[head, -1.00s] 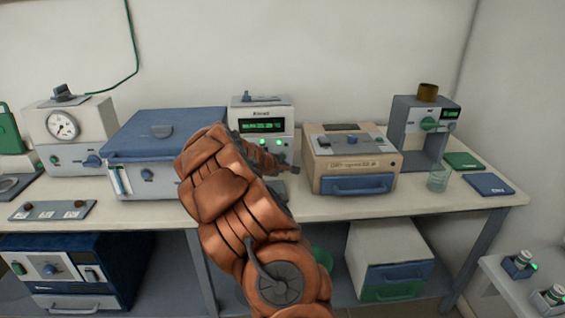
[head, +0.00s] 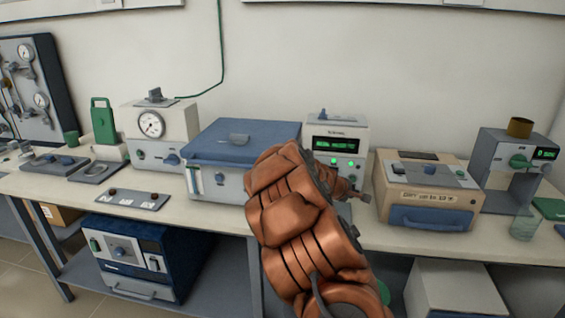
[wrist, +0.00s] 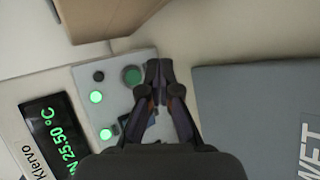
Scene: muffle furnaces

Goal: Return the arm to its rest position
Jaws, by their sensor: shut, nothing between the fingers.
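My copper-coloured arm rises from the bottom of the head view, bent, in front of the bench. Its end points right, and my gripper (head: 364,197) shows small there, above the bench beside the white display unit (head: 336,143). In the wrist view my gripper (wrist: 160,66) has its two dark fingertips together with nothing between them. Behind them in that view are the display unit's panel (wrist: 112,75), with green lights and a readout of 25.50 °C, and a grey surface with lettering (wrist: 262,110).
A blue-lidded box (head: 240,145) stands behind and left of the arm. A beige box with a blue drawer (head: 428,190) stands right of my gripper. A glass beaker (head: 523,225) is further right. A dark blue furnace (head: 130,262) sits on the lower shelf.

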